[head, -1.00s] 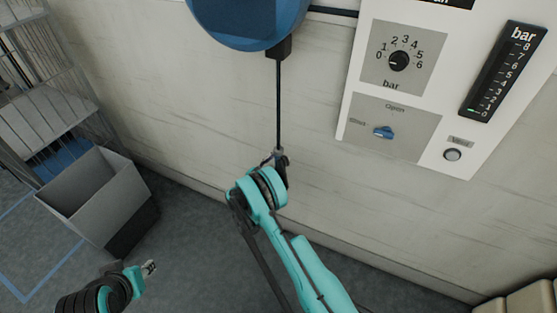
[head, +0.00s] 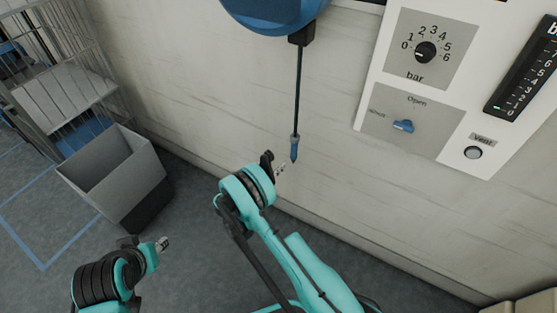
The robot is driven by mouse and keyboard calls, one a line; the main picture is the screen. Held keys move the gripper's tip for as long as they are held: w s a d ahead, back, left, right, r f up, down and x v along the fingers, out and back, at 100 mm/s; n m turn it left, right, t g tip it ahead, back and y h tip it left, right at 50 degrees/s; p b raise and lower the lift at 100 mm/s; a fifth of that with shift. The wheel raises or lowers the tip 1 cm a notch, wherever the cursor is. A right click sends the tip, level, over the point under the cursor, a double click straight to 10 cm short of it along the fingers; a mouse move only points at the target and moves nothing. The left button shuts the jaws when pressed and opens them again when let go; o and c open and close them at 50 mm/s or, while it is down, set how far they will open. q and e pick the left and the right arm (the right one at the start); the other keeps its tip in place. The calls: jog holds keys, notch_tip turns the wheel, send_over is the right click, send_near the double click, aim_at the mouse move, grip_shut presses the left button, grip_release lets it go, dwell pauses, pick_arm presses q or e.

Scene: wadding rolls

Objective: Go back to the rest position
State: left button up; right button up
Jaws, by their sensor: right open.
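My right gripper (head: 274,166) is open and empty, in the middle of the head view. It is just below and left of a blue-tipped nozzle (head: 294,148) and apart from it. The nozzle hangs upright on a dark hose from a blue reel (head: 274,8) at the top. My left gripper (head: 163,245) is at the lower left, over the floor, with nothing seen in it. Its fingers are too small to tell whether they are open or shut.
A white control panel (head: 376,75) with a bar dial (head: 426,51), a blue valve knob (head: 403,126) and a vent button (head: 473,153) is on the wall at right. A grey open bin (head: 118,180) stands beside a wire cage (head: 60,60) at left. Floor between bin and wall is clear.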

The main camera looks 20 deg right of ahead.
dwell(0.4)
jog(key=s+d+r+n+g+y, duration=0.1)
jog(key=s+d+r+n+y, duration=0.2)
jog(key=r, duration=0.5)
jog(key=s+r+n+g+y, duration=0.1)
jog(key=s+r+n+y, duration=0.35)
jog(key=r, duration=0.45)
jog(key=s+a+r+n+y, duration=0.1)
jog(key=s+a+n+y, duration=0.1)
jog(key=s, duration=0.9)
jog(key=s+a+r+n+t+y, duration=0.1)
jog(key=s+a+n+y, duration=0.2)
jog(key=s, duration=0.8)
jog(key=a+y, duration=0.2)
jog(key=y, duration=0.1)
jog(key=shift+r, duration=0.4)
jog(key=shift+y, duration=0.25)
